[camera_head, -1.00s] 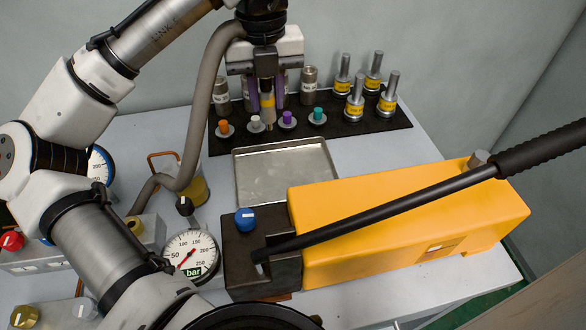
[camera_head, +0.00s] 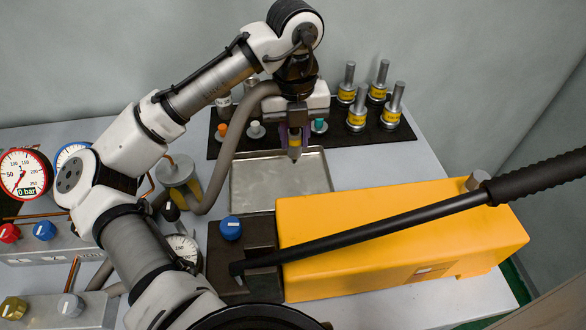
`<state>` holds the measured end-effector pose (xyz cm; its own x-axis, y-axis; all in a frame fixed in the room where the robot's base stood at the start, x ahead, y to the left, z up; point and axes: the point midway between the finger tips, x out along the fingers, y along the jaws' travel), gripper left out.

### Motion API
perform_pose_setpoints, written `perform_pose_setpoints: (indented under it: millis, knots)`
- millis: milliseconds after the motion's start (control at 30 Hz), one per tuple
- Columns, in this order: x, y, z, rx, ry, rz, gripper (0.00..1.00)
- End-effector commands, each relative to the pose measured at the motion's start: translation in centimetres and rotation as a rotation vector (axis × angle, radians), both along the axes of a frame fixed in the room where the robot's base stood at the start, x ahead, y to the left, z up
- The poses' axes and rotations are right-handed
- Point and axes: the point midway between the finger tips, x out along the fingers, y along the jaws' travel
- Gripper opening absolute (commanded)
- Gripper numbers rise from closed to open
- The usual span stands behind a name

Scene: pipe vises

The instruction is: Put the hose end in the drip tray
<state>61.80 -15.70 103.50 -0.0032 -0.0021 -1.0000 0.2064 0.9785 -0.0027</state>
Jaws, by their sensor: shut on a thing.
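The drip tray (camera_head: 250,192) is a shallow, empty-looking metal tray on the bench, between the black mat and the yellow pump. My gripper (camera_head: 294,141) has purple fingers and is shut on the hose end (camera_head: 294,152), a grey tip with a yellow band, pointing down. It hangs over the back right part of the tray; its exact height above the tray floor is hard to tell. The grey hose (camera_head: 226,150) curves from beside my gripper down to the left of the tray.
The yellow pump (camera_head: 390,240) with its long black lever (camera_head: 370,232) stands in front of the tray. Behind, a black mat (camera_head: 345,134) holds several metal fittings and coloured caps. Gauges and knobs, including a red-rimmed gauge (camera_head: 24,174), crowd the left.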

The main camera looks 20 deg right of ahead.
Motion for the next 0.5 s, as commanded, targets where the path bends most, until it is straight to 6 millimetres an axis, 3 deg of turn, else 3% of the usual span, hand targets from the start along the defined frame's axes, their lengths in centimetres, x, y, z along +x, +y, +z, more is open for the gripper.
perform_pose_setpoints:
  millis: [200, 500]
  knots:
    - [0.0, 0.2, -4.8, 0.003, -0.001, 0.001, 0.0]
    - [0.0, 0.2, -7.9, 0.004, -0.001, 0.002, 0.0]
